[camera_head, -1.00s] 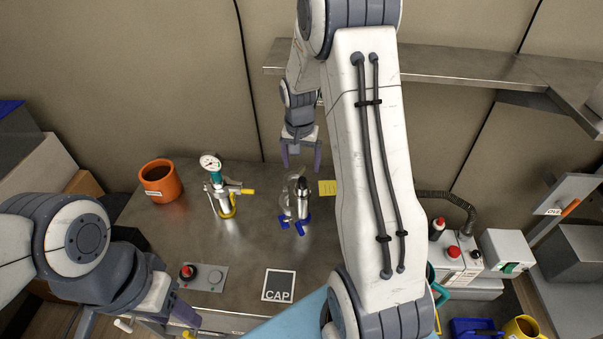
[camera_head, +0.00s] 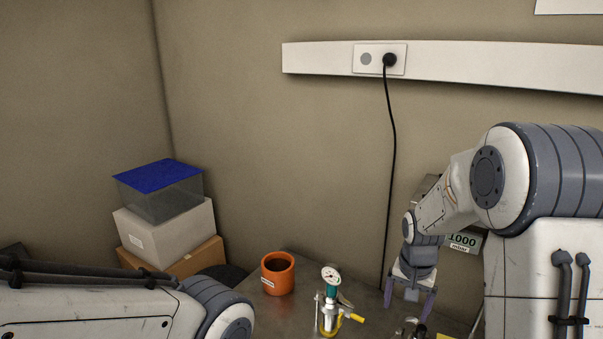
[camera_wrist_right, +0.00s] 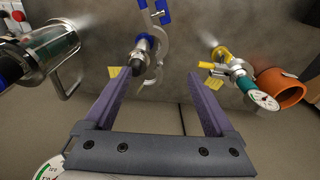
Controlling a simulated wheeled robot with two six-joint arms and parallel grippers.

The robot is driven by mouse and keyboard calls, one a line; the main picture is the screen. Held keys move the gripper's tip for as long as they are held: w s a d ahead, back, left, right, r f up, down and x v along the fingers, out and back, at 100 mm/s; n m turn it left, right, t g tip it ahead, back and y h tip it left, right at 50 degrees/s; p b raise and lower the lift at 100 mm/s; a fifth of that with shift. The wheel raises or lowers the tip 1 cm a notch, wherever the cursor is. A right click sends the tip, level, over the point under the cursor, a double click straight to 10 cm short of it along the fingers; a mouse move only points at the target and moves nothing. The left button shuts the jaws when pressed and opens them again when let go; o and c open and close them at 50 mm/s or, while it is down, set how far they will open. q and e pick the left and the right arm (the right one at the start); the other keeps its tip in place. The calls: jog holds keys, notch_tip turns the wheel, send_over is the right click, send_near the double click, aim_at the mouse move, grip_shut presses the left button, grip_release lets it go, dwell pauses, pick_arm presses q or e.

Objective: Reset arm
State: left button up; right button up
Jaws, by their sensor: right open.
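My right gripper (camera_head: 407,300) points down at the right of the head view, its two purple fingers apart and nothing between them. In the right wrist view the open fingers (camera_wrist_right: 163,95) frame the bench. A metal fitting with a dark tip, a ring clamp (camera_wrist_right: 157,42) and blue parts lies beyond the fingers, apart from them. My left arm crosses the lower left of the head view; its gripper is out of the picture.
An orange pot (camera_head: 278,275) and a gauge valve (camera_head: 330,300) with a yellow handle stand on the bench (camera_head: 262,312), left of my right gripper. Stacked boxes (camera_head: 168,232) stand at the left. A black cable (camera_head: 391,160) hangs from a wall socket.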

jog(key=s+a+r+n, duration=0.2)
jog(key=s+a, duration=0.1)
jog(key=a, duration=0.3)
jog(key=s+a+r+n, duration=0.2)
jog(key=s+a+n, duration=0.1)
jog(key=a, duration=0.3)
jog(key=s+a+r+n, duration=0.1)
jog(key=s+a+n, duration=0.2)
jog(key=s, duration=0.3)
jog(key=s+a+r+n+y, duration=0.1)
jog(key=s+a+n, duration=0.2)
jog(key=s, duration=0.4)
jog(key=s+a+r+n+g, duration=0.1)
jog(key=s+a+n, duration=0.2)
jog(key=s, duration=0.3)
jog(key=shift+s+a+y, duration=0.2)
jog(key=shift+a+y, duration=0.1)
jog(key=shift+r, duration=0.1)
